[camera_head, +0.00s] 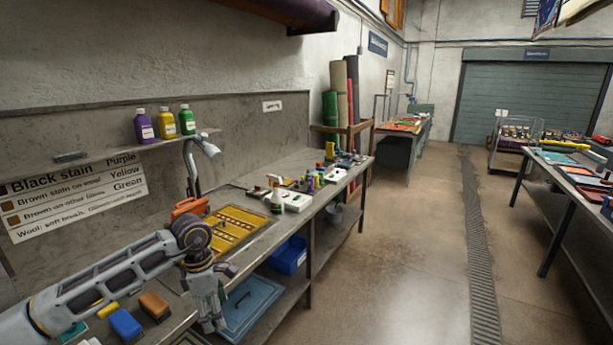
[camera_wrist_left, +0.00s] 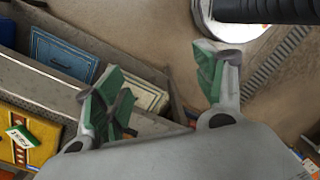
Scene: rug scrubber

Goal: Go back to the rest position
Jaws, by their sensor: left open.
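My left gripper (camera_head: 212,305) hangs pointing down at the front edge of the long workbench (camera_head: 262,238) in the head view. In the left wrist view its two green-padded fingers (camera_wrist_left: 160,88) are spread apart with nothing between them. A yellow and red patterned rug (camera_head: 236,228) lies flat on the bench behind the gripper. A corner of the rug (camera_wrist_left: 30,140) with a small tag on it shows in the left wrist view. My right gripper is not in view.
Purple, yellow and green bottles (camera_head: 166,124) stand on a wall shelf. Blue (camera_head: 126,324) and brown (camera_head: 154,304) blocks lie on the bench near my left arm. A blue bin (camera_head: 288,256) sits on the lower shelf. The floor (camera_head: 405,250) to the right is clear up to another table (camera_head: 575,170).

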